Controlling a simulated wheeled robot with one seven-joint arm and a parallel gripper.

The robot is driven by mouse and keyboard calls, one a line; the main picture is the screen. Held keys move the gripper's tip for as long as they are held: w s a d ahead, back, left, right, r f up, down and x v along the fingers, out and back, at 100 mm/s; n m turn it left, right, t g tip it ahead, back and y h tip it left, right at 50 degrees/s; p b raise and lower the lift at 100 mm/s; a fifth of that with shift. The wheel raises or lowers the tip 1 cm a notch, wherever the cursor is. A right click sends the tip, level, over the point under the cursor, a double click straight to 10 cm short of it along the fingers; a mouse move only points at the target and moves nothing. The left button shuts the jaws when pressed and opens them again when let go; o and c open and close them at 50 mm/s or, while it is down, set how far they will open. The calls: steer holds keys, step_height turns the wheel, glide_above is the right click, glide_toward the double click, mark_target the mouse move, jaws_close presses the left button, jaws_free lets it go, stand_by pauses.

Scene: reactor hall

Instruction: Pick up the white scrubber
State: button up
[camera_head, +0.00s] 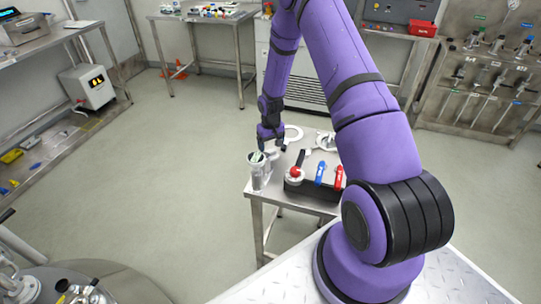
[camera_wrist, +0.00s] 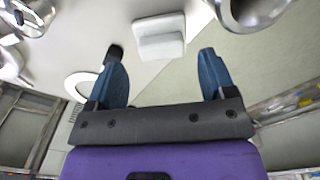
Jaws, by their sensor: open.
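A white, block-shaped thing, which looks like the scrubber (camera_wrist: 158,40), shows in the wrist view near the edge of the small table. My gripper (camera_wrist: 161,54) is open, and the white block lies ahead of the gap between its two blue fingers, apart from them. No finger is seen touching it. In the head view my gripper (camera_head: 265,145) hangs over the left back part of the small steel table (camera_head: 258,196). The scrubber is too small and partly covered there to make out clearly.
A metal cup (camera_head: 259,175) stands at the table's left edge, close to my gripper. A black block with red and blue handles (camera_head: 310,188) stands to the right. A white ring (camera_head: 293,133) lies behind. Open floor (camera_head: 160,170) extends to the left.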

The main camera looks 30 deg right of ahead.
mark_target(270, 150)
steer(key=shift+f, duration=2.35)
steer(key=c, duration=0.8)
steer(key=shift+o, duration=0.2)
steer(key=shift+r, duration=0.1)
step_height(270, 150, up, 10)
steer(key=shift+f, duration=0.1)
